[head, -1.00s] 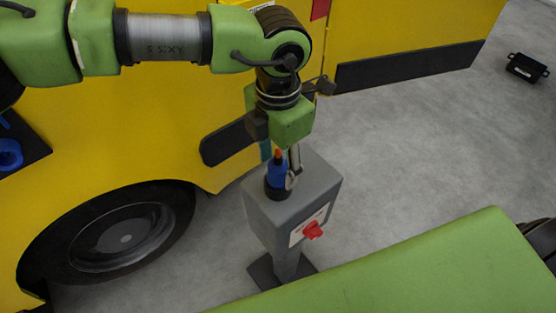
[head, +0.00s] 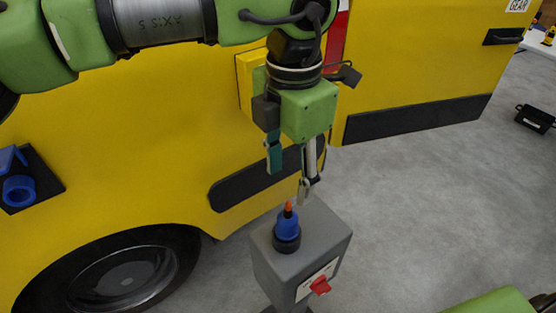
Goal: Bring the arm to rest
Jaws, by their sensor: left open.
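My left arm comes in from the upper left in the head view, and its green gripper (head: 289,182) points down with the fingers apart. The gripper is empty. It hangs above a grey pedestal box (head: 318,228). A blue object with an orange tip (head: 287,228) stands upright on top of the box in a dark round base. The fingertips are above it and apart from it. My right gripper is not in the view.
A red knob (head: 320,286) is on the front of the box. A yellow vehicle (head: 120,120) with a dark wheel (head: 125,278) stands close behind and left. A blue ring holder (head: 20,189) is at the far left. A black case (head: 534,118) lies on open grey floor at right.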

